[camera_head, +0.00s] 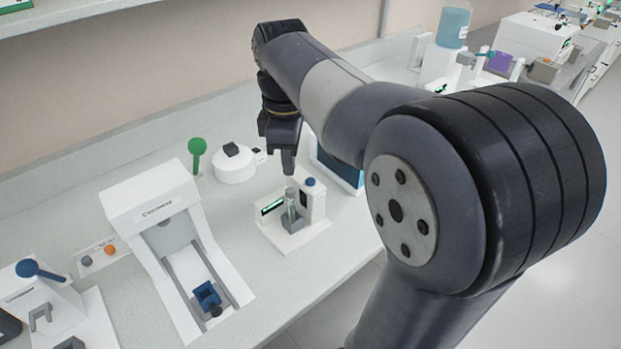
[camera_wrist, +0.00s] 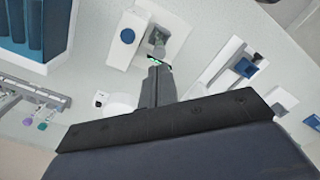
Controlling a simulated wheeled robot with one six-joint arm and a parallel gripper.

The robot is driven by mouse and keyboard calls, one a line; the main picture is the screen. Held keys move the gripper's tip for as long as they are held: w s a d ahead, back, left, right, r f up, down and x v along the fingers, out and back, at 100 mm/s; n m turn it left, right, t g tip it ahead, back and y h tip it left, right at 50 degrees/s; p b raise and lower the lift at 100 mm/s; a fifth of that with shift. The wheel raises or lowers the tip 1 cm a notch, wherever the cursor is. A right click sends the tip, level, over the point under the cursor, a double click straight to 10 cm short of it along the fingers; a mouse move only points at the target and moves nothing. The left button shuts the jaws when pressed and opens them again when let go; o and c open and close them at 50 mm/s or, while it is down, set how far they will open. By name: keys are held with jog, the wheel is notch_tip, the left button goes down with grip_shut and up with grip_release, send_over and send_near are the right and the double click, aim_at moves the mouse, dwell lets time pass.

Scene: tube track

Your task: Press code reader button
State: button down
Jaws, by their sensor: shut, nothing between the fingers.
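The code reader (camera_head: 318,204) is a small white device on the bench, with a blue round button (camera_head: 310,181) on top of its upright part. A clear tube (camera_head: 291,205) with a grey cap stands upright in the reader's grey holder. My gripper (camera_head: 288,172) is shut and empty, pointing down just above the tube, to the left of the button and apart from it. In the wrist view the blue button (camera_wrist: 127,36) lies to the upper left of my shut fingers (camera_wrist: 158,72).
A blue rack (camera_head: 338,165) sits close behind the reader, partly hidden by my arm.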

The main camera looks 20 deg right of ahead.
dwell(0.7)
jog(key=y+p, duration=0.1)
jog(key=m+y+p, duration=0.1)
jog(key=p, duration=0.1)
jog(key=shift+s+d+r, duration=0.15)
jog(key=shift+d+r, duration=0.15)
jog(key=m+y+p, duration=0.2)
jog(key=m+p, duration=0.1)
jog(key=p, duration=0.1)
notch_tip(320, 180, up, 4)
jog(key=m+t+y+p, duration=0.3)
jog(key=m+t+p, duration=0.2)
jog(key=m+p, duration=0.15)
send_over(310, 182)
jog(key=d, duration=0.1)
jog(key=shift+s+d+m+t, duration=0.15)
jog(key=shift+m+t, duration=0.1)
jog(key=shift+t, duration=0.05)
jog(key=shift+f+b, duration=0.15)
jog(key=shift+b, duration=0.15)
notch_tip(310, 182, down, 7)
jog(key=b, duration=0.4)
jog(key=shift+b, duration=0.4)
jog(key=shift+f+b, duration=0.75)
jog(key=shift+b, duration=0.05)
jog(key=shift+f, duration=0.2)
